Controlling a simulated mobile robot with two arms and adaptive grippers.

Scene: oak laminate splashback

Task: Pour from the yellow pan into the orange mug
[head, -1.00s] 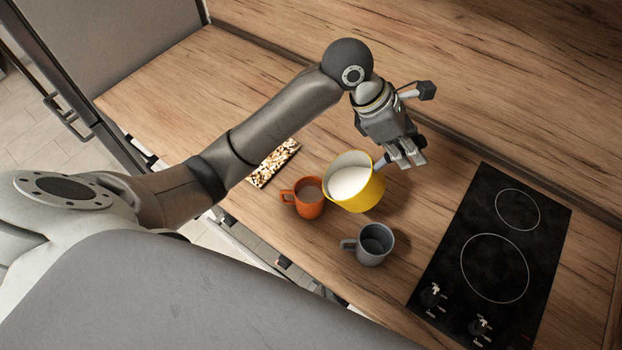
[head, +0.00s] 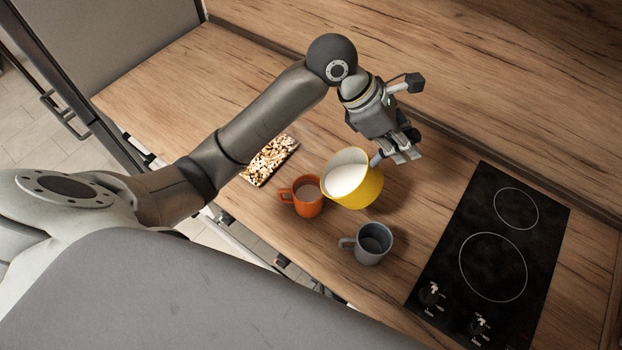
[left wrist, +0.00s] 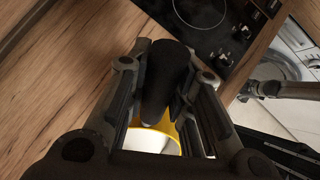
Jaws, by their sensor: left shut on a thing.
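The yellow pan (head: 366,192) holds a white liquid (head: 345,180) and is tilted slightly toward the orange mug. The orange mug (head: 309,209) stands upright on the counter just left of the pan, its handle to the left. Its inside looks dull brownish; whether it holds liquid is unclear. My left gripper (head: 402,156) is shut on the pan's dark handle (left wrist: 166,78), behind and right of the pan. The left wrist view shows the handle between the fingers and part of the yellow rim (left wrist: 168,128). My right gripper is not in view.
A grey mug (head: 372,244) stands in front of the pan. A patterned brown-and-white slab (head: 268,162) lies left of it, near my forearm. A black cooktop (head: 452,262) is at the right. The splashback rises behind; the counter at back left is clear.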

